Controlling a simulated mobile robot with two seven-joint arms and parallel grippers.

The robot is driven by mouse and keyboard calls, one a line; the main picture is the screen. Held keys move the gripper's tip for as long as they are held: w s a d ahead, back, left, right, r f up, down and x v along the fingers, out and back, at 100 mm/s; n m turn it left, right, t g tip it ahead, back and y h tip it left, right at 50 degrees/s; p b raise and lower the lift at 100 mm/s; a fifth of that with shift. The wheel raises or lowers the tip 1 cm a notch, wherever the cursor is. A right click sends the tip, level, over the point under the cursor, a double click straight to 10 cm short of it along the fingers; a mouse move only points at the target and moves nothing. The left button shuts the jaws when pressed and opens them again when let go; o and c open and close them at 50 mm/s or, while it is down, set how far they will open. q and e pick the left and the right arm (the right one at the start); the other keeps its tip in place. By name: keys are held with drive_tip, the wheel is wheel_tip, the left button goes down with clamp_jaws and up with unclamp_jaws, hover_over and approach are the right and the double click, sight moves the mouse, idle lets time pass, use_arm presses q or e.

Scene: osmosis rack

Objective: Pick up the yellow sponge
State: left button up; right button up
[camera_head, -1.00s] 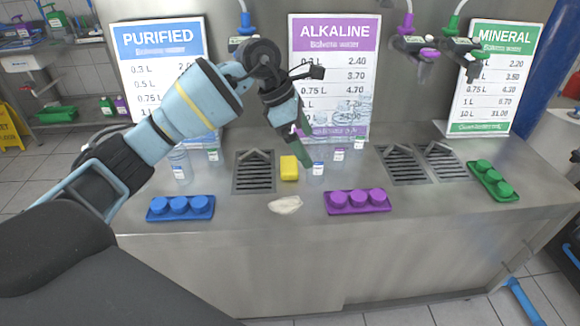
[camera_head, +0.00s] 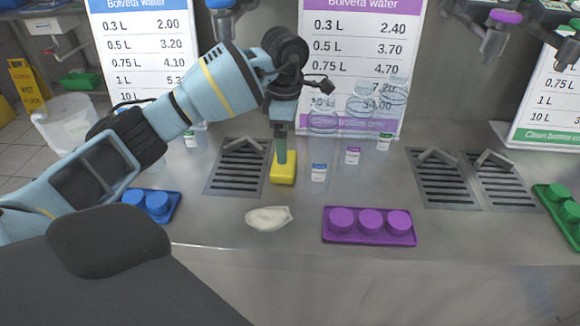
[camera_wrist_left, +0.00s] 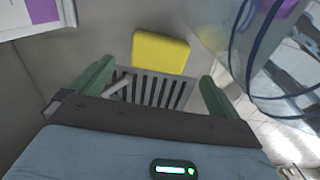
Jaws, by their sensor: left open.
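The yellow sponge (camera_head: 284,168) lies on the metal counter, just right of the left drain grate. In the head view my left gripper (camera_head: 281,158) points down right over the sponge and overlaps its far part. In the left wrist view the sponge (camera_wrist_left: 160,53) shows beyond and between the two green fingers of my left gripper (camera_wrist_left: 155,82), which are spread wide with nothing between them. Whether the fingers are level with the sponge I cannot tell. My right gripper is not in view.
Clear bottles (camera_head: 319,165) stand close to the right of the sponge. A white cloth (camera_head: 268,218) lies in front of it, with a purple cap tray (camera_head: 368,226) at the front right and a blue cap tray (camera_head: 152,204) at the left. Drain grates (camera_head: 237,168) are set in the counter. Price boards stand behind.

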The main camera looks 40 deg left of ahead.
use_arm(q)
drive_tip(key=shift+s+f, duration=0.2)
drive_tip(key=shift+f, duration=0.2)
drive_tip(key=shift+w+f, duration=0.2)
drive_tip(key=shift+f, duration=3.2)
drive_tip(key=c, duration=0.8)
wheel_tip(320, 180, up, 10)
